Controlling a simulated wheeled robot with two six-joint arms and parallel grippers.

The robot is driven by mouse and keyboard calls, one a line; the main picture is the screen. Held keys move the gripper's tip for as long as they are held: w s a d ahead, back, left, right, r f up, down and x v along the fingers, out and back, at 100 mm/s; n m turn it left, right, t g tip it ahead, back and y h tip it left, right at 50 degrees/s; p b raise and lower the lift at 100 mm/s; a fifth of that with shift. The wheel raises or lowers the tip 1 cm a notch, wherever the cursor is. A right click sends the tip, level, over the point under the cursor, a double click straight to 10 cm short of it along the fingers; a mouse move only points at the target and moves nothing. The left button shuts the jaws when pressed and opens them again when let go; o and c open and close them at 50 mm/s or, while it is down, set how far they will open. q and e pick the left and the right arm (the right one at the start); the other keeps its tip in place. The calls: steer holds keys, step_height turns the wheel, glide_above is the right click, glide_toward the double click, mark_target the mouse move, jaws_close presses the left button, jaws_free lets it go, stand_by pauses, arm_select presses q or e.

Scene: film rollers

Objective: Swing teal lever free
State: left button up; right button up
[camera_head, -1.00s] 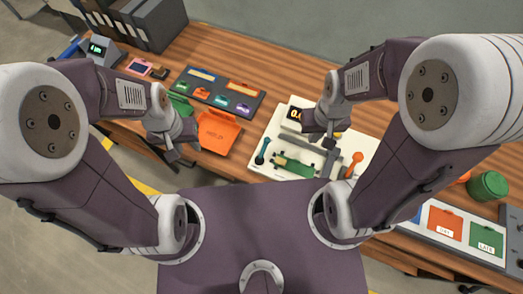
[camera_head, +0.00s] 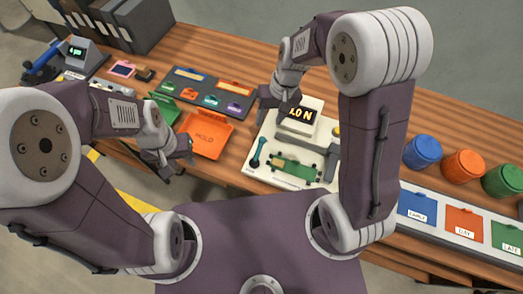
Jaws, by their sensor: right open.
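The teal lever (camera_head: 257,153) stands at the left side of a white machine panel (camera_head: 262,178), left of a green roller (camera_head: 296,168) in its grey fittings. My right gripper (camera_head: 273,101) is open, above the panel's upper left edge, beyond the lever and apart from it. My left gripper (camera_head: 181,160) hangs left of the panel, near the orange tray; its jaws are too small and dark to read. My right arm covers the right part of the panel, so the orange lever there is hidden.
The orange tray (camera_head: 207,137) lies left of the panel. A lit display (camera_head: 299,114) stands at the panel's back. A dark tray (camera_head: 210,92) holds coloured pieces. Blue (camera_head: 422,152), orange (camera_head: 463,166) and green (camera_head: 505,180) canisters stand at right, behind labelled coloured bins (camera_head: 418,206).

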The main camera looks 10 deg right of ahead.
mark_target(263, 139)
steer(key=x, duration=0.4)
steer(key=s+x, duration=0.1)
steer(key=x, duration=0.3)
steer(key=b+x, duration=0.1)
steer(key=x, duration=0.2)
steer(key=shift+s+f, duration=0.25)
steer(key=shift+f, duration=0.15)
steer(key=shift+a, duration=0.1)
steer(key=shift+c, duration=0.3)
jaws_close()
stand_by(0.4)
